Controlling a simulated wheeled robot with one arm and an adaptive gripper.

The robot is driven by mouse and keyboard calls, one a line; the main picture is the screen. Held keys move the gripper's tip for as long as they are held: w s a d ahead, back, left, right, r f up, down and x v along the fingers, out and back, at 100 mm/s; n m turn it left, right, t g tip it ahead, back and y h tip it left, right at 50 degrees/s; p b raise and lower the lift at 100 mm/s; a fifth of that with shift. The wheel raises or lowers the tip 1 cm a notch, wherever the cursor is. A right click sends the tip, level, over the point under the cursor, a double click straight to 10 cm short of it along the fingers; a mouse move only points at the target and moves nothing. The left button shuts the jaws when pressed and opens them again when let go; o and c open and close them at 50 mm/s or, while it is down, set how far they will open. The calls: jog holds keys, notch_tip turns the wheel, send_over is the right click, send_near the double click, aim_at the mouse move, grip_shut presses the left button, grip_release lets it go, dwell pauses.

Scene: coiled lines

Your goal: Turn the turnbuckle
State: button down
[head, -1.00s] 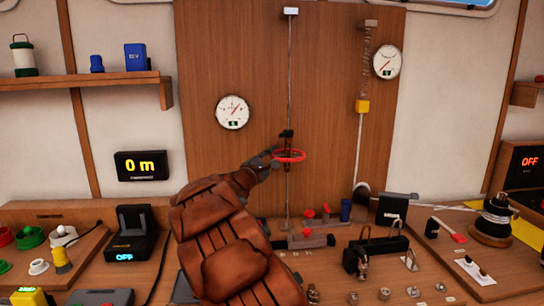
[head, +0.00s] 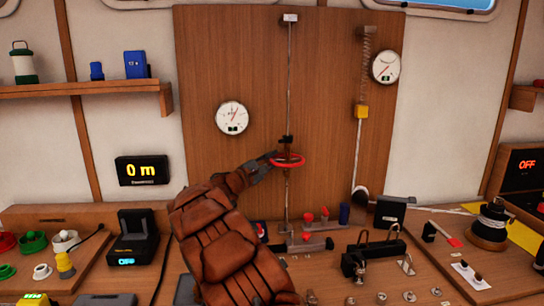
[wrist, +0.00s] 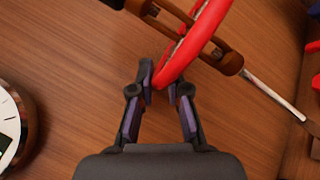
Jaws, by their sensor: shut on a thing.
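The turnbuckle has a bronze-brown open-sided body (wrist: 229,63) with a red ring wheel (head: 288,160) around it. It sits on a thin vertical line (head: 290,75) in front of the wooden panel. The red ring crosses the top of the wrist view (wrist: 207,38), with the threaded rod running to the lower right. My gripper (wrist: 160,87) is shut on the near edge of the red ring, one finger on each side. In the head view my gripper (head: 270,159) reaches the ring from the left, and its fingertips are small there.
A round gauge (head: 232,118) hangs left of the line, and another (head: 386,66) at upper right by a spring line with a yellow block (head: 361,111). Red-topped pegs and a bar (head: 303,243) stand below the turnbuckle. The panel between the gauges is mostly clear.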

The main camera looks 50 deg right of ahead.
jog(key=shift+w+d+r+m+g+p, duration=0.15)
jog(key=shift+r+m+g+p, duration=0.2)
jog(key=shift+g+p, duration=0.2)
jog(key=shift+w+r+m+g+p, duration=0.1)
jog(key=shift+r+m+g+p, duration=0.1)
jog(key=shift+m+g+p, duration=0.35)
jog(key=shift+g, duration=0.3)
jog(key=shift+d+f+g, duration=0.1)
jog(key=shift+d+g, duration=0.05)
jog(key=shift+g, duration=0.25)
jog(key=c, duration=1.3)
grip_release()
jog(key=shift+c, duration=0.2)
jog(key=shift+o, duration=0.7)
jog(key=shift+f, duration=0.1)
jog(key=shift+s+f, duration=0.1)
jog(key=shift+a+f, duration=0.1)
jog(key=shift+a, duration=0.1)
